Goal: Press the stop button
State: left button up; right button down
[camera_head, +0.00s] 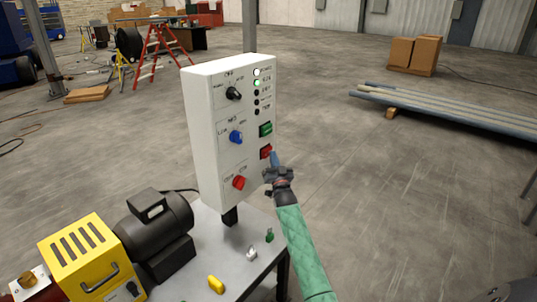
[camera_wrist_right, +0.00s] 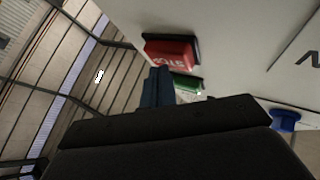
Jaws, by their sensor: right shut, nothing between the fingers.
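The red stop button (camera_head: 265,152) is on the right side of the white control box's front, below a green button (camera_head: 265,129). In the right wrist view the stop button (camera_wrist_right: 170,53) shows large, with STOP lettering, and the green button (camera_wrist_right: 186,82) is beside it. My right gripper (camera_head: 274,158) is shut and empty, its tips at the lower right edge of the stop button. In the right wrist view the blue fingertips (camera_wrist_right: 157,86) are close to the button; I cannot tell whether they touch it. My left gripper is not in view.
The white control box (camera_head: 204,150) also carries a black knob (camera_head: 233,93), a blue knob (camera_head: 236,137) and a red knob (camera_head: 239,182). It stands on a grey table (camera_head: 213,258) with a black motor (camera_head: 155,225) and a yellow housing (camera_head: 80,257).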

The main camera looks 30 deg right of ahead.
jog(key=shift+w+a, duration=0.2)
jog(key=shift+w, duration=0.2)
dwell(0.6)
jog(key=shift+s, duration=0.1)
dwell(0.3)
jog(key=shift+s+d, duration=0.35)
jog(key=shift+s, duration=0.5)
jog(key=s, duration=0.1)
jog(key=s+d+p, duration=0.1)
jog(key=s, duration=0.1)
jog(key=s+d, duration=0.1)
jog(key=shift+s, duration=0.3)
dwell(0.7)
